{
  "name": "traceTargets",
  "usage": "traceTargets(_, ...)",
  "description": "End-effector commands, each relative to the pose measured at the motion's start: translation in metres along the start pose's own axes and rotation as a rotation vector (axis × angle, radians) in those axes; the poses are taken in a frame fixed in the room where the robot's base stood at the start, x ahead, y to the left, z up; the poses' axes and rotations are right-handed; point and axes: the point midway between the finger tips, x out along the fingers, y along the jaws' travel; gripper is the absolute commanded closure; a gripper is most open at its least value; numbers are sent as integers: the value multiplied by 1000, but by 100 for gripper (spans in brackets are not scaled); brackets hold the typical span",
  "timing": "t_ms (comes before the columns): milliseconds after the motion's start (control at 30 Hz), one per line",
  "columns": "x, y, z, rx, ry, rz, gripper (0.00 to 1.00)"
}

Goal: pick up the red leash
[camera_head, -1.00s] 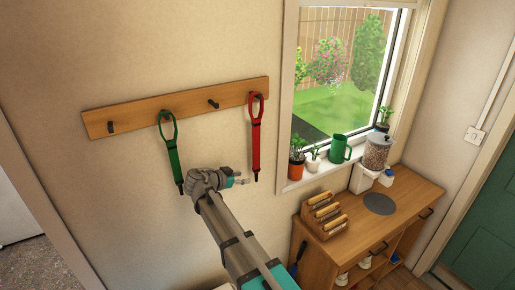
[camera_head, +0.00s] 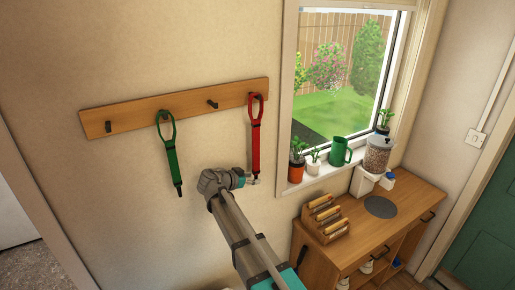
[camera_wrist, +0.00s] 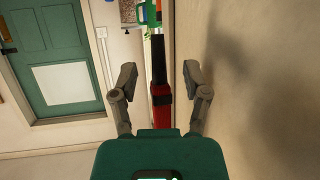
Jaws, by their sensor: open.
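The red leash (camera_head: 256,138) hangs by its loop from a peg near the right end of the wooden peg rail (camera_head: 178,104) in the head view. My gripper (camera_head: 252,180) is at the leash's lower end, close to the wall. In the wrist view my gripper (camera_wrist: 160,82) is open, with one finger on each side of the leash. The leash (camera_wrist: 162,110) shows there as a red and black strap between the fingers, its near end hidden behind the gripper body. No finger visibly grips it. A green leash (camera_head: 170,150) hangs from another peg to the left.
Below stands a wooden cabinet (camera_head: 410,205) with a brush rack (camera_head: 326,219) and a food dispenser (camera_head: 377,156).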

Motion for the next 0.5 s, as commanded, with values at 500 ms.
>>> traceTargets(500,23,0,0,-1,0,-1,40)
